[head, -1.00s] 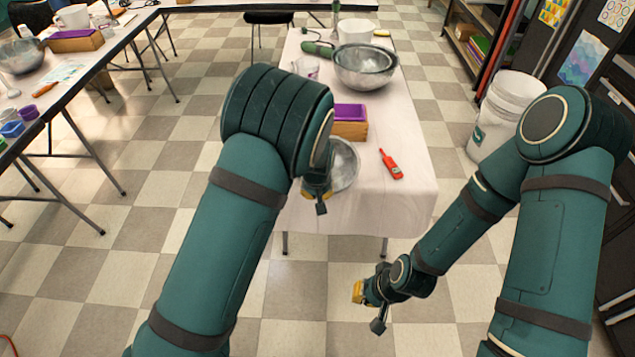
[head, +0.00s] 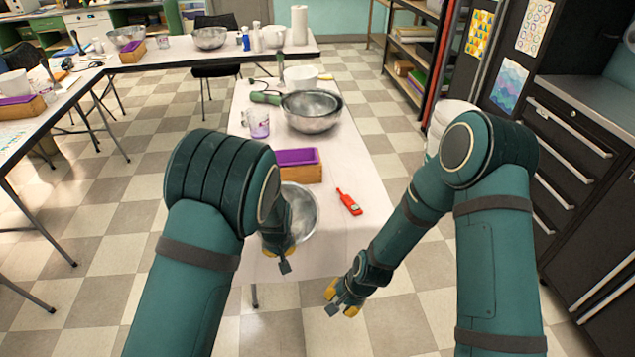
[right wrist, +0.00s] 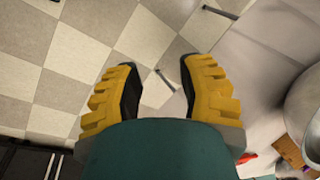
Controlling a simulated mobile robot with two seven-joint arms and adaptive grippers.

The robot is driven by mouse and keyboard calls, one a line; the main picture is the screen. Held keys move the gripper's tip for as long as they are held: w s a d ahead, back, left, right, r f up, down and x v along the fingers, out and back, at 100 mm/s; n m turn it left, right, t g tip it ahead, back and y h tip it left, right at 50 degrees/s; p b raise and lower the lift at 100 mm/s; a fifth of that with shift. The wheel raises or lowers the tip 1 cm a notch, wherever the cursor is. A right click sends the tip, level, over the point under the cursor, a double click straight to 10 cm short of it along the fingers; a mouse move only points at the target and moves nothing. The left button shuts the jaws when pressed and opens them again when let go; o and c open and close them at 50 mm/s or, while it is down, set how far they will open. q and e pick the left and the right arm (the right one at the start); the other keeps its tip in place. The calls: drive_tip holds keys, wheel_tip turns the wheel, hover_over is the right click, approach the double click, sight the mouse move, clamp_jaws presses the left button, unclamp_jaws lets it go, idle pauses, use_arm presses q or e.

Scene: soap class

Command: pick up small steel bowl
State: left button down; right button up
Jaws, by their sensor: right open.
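A steel bowl (head: 303,213) sits at the near end of the white-covered table, partly hidden by my left arm. It also shows, cut off, at the right edge of the right wrist view (right wrist: 303,108). Two more steel bowls (head: 312,122) are nested farther back, the inner one smaller. My left gripper (head: 284,256) is at the near bowl's front-left side; its jaws are too hidden to judge. My right gripper (head: 342,300) is open and empty, off the table's near right corner.
A wooden box with purple soap (head: 296,170) stands behind the near bowl. A clear cup (head: 258,125) and a green hand blender (head: 265,98) are near the nested bowls. A white bucket (head: 447,118) stands right of the table.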

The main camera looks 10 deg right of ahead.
drive_tip(key=w+d+r+m, duration=0.1)
drive_tip(key=w+r+m, duration=0.2)
drive_tip(key=w+m, duration=0.45)
drive_tip(key=m+t, duration=0.1)
drive_tip(key=m, duration=1.1)
approach(311, 196)
drive_tip(key=shift+f, duration=0.25)
drive_tip(key=shift+f, duration=0.1)
drive_tip(key=x, duration=1.2)
drive_tip(key=shift+w+a, duration=0.1)
clamp_jaws()
